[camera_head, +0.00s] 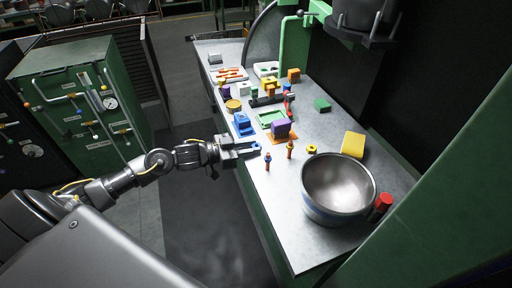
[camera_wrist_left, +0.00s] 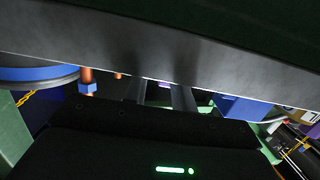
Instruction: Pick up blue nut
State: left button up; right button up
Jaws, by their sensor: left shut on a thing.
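My left gripper (camera_head: 252,148) reaches in from the left over the table's left edge. It is shut on a small blue piece (camera_head: 246,147), which looks like the blue nut, though its shape is hard to make out. In the left wrist view the two fingers (camera_wrist_left: 160,97) show, but what lies between their tips is hidden. A similar bolt (camera_wrist_left: 87,75) with a blue nut (camera_wrist_left: 88,89) shows in the left wrist view.
A metal bowl (camera_head: 338,180), a yellow block (camera_head: 353,144), a yellow nut (camera_head: 312,149) and a red cylinder (camera_head: 384,201) are on the table to the right. A blue block (camera_head: 242,123) and a purple block (camera_head: 281,128) stand behind the gripper. The table's front (camera_head: 290,232) is clear.

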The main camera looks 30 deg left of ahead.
pick_arm(q)
jog(key=shift+r, duration=0.6)
jog(key=s+r, duration=1.1)
jog(key=s, duration=0.3)
jog(key=shift+a+r, duration=0.35)
jog(key=shift+r, duration=0.05)
jog(key=shift+r+p, duration=0.1)
jog(key=shift+p, duration=0.25)
